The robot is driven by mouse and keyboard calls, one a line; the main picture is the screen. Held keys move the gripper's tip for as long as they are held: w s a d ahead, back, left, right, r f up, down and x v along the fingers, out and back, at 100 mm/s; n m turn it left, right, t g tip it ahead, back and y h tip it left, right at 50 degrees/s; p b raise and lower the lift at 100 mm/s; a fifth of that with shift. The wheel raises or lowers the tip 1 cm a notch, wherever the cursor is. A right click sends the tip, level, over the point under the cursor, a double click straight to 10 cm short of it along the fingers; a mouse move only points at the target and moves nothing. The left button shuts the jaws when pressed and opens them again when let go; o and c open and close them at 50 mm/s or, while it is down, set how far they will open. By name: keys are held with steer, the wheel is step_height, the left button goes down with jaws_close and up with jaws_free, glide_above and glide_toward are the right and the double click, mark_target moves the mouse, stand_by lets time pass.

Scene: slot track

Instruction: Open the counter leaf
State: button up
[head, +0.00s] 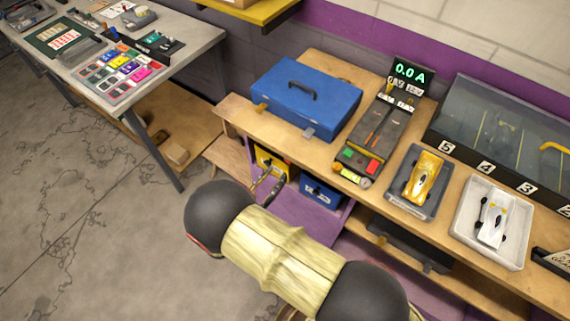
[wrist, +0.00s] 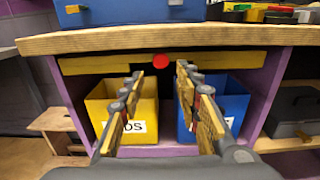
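The wooden counter (head: 236,108) runs from the middle to the right of the head view. Its front edge (wrist: 180,37) spans the top of the wrist view. I cannot make out a leaf joint or hinge in it. A red round knob (wrist: 160,62) sits under the edge, between two yellow bars. My gripper (head: 268,187) is low in front of the counter's left part. In the wrist view my gripper (wrist: 158,75) has its two fingers well apart, with nothing between them, below and in front of the knob. Contact with the knob cannot be judged.
Under the counter stand a yellow bin (wrist: 103,108) and a blue bin (wrist: 232,103). On top are a blue case (head: 300,92), a power unit (head: 378,130) and toy cars in trays. A grey table (head: 190,38) stands left. Bare floor (head: 80,190) lies left.

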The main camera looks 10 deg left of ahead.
mark_target(287, 162)
steer(key=shift+b+x, duration=0.45)
steer(key=shift+x, duration=2.75)
steer(key=shift+d, duration=0.1)
steer(key=shift+c, duration=1.1)
jaws_close()
